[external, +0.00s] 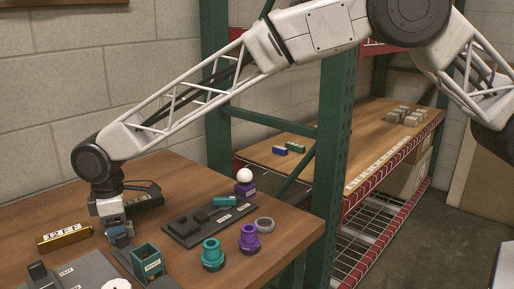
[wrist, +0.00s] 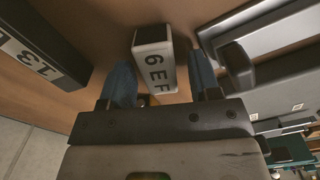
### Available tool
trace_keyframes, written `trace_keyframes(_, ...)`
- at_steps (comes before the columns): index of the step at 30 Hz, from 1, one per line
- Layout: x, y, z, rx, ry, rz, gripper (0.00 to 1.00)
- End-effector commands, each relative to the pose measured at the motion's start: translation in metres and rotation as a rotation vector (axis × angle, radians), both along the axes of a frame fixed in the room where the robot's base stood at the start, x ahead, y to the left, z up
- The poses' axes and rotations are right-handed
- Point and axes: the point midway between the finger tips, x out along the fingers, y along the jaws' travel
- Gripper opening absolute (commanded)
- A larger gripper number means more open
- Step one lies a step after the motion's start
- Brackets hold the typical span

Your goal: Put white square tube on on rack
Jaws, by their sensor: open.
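The white square tube (wrist: 155,68), with a label reading roughly "6EF", lies on the wooden table between my gripper's two blue fingers in the wrist view. My gripper (wrist: 160,85) is open, with one finger on each side of the tube; whether either finger touches it I cannot tell. In the external view my gripper (external: 118,236) points down at the left part of the table, and I cannot make out the tube apart from it. The rack (external: 385,125) stands at the right, with a wooden shelf and red front edge.
A gold labelled bar (external: 64,238) lies left of my gripper. A dark tray (external: 210,222), a teal part (external: 212,254), a purple part (external: 249,240) and a teal box (external: 147,262) stand to the right. A green rack post (external: 333,150) rises between table and shelf. Several small blocks lie on the shelf.

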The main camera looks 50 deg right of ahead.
Motion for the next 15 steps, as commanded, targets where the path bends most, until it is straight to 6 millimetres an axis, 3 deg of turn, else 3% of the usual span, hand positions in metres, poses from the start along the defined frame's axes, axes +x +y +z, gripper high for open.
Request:
trace_keyframes(8,0.0,0.0,0.023,0.001,-0.002,0.0,0.57)
trace_keyframes(15,0.0,0.0,0.06,0.001,-0.002,0.0,0.57)
